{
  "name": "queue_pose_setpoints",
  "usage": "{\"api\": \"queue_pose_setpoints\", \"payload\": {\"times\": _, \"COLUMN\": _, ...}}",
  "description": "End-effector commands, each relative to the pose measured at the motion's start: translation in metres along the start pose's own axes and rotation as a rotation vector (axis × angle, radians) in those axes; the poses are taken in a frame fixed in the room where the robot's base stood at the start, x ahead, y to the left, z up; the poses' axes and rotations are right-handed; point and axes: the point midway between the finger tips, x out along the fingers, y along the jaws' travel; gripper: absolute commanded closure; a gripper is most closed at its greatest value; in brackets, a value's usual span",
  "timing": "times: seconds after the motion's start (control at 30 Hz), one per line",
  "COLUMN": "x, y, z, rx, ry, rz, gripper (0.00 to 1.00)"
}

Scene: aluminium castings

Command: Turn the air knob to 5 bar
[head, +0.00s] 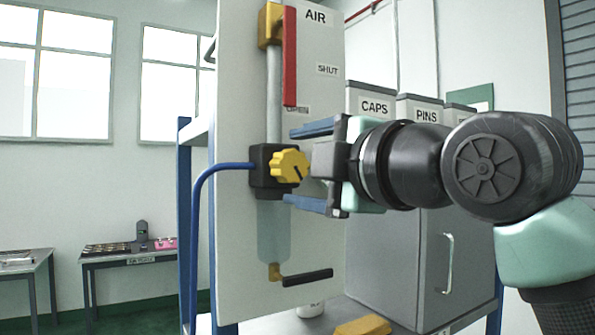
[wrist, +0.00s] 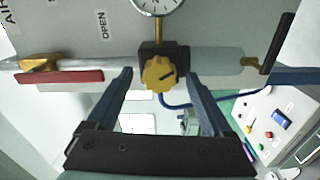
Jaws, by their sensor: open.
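The yellow air knob (head: 290,166) sits on the front of a black regulator block (head: 264,178) on the white AIR panel (head: 236,250). A dark pointer line shows on the knob's face. My gripper (head: 294,168) is open, with blue fingers above and below the knob in the head view. In the wrist view, the knob (wrist: 159,73) lies between and just beyond the two fingertips (wrist: 159,74), with a gap on each side. A round dial gauge (wrist: 158,4) is partly cut off at the top of the wrist view; its reading cannot be told.
A red lever (head: 290,56) on a brass valve stands above the regulator, near SHUT and OPEN labels. A clear bowl (head: 274,232) and black-handled drain (head: 306,278) are below. A blue hose (head: 197,205) leaves leftward. CAPS and PINS bins (head: 374,106) stand behind my arm.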

Motion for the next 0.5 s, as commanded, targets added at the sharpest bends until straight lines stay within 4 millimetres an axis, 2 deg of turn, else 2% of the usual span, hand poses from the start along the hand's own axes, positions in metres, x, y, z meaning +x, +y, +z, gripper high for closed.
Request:
{"api": "queue_pose_setpoints", "payload": {"times": 0.3, "x": -0.069, "y": -0.005, "z": 0.001, "rx": -0.004, "ry": -0.003, "rz": 0.003, "gripper": 0.15}}
{"api": "queue_pose_setpoints", "payload": {"times": 0.5, "x": -0.103, "y": -0.003, "z": 0.001, "rx": -0.002, "ry": -0.002, "rz": 0.000, "gripper": 0.15}}
